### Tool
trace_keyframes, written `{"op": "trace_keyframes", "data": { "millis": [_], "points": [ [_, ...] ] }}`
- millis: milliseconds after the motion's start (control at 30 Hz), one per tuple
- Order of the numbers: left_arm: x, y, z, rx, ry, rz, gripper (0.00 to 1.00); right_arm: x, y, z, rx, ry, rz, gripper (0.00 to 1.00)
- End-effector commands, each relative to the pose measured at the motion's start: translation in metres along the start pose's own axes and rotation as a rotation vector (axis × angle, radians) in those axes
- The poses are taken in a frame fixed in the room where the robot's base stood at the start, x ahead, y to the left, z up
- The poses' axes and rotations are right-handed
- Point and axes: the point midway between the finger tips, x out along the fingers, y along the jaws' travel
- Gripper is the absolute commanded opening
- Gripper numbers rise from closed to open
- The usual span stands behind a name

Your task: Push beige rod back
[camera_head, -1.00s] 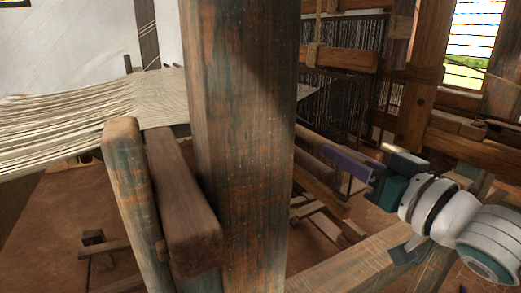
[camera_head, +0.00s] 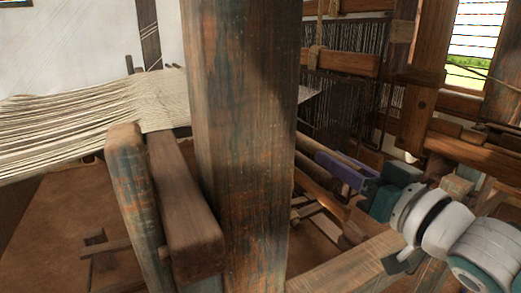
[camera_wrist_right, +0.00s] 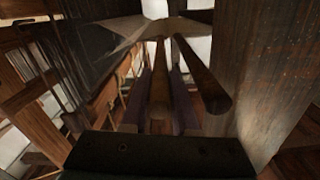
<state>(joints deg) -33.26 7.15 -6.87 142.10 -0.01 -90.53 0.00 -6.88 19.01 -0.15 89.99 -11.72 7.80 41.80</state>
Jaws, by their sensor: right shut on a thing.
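My right gripper (camera_head: 345,170) reaches in from the right in the head view, its purple fingers beside the rods behind the thick post. In the right wrist view, the beige rod (camera_wrist_right: 158,85) runs lengthwise between the two purple fingers (camera_wrist_right: 163,110), and the gripper is shut on it. In the head view, part of a beige rod (camera_head: 313,148) shows just left of the fingers; the post hides its far left portion. My left gripper is not in view.
A thick worn post (camera_head: 240,140) stands close in the middle. A second darker rod (camera_wrist_right: 205,75) runs beside the held one. White warp threads (camera_head: 70,125) stretch at the left. A wooden beam (camera_head: 345,265) lies low in front of my right arm.

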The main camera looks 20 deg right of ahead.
Motion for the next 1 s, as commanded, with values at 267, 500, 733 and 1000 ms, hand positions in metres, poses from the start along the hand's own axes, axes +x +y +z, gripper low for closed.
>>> {"op": "trace_keyframes", "data": {
  "millis": [267, 500, 733, 1000],
  "points": [
    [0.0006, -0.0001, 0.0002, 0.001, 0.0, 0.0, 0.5, 0.0004, -0.0043, -0.0005, -0.001, 0.004, -0.011, 0.37],
    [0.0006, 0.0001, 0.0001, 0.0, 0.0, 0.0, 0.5, 0.0003, -0.0036, -0.0004, -0.001, 0.004, -0.01, 0.57],
    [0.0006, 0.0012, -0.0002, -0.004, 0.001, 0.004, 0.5, 0.0004, -0.0037, -0.0006, -0.001, 0.004, -0.01, 0.57],
    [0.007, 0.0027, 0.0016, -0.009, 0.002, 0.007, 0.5, 0.0004, 0.0052, 0.0, -0.005, 0.004, -0.01, 0.57]
  ]
}}
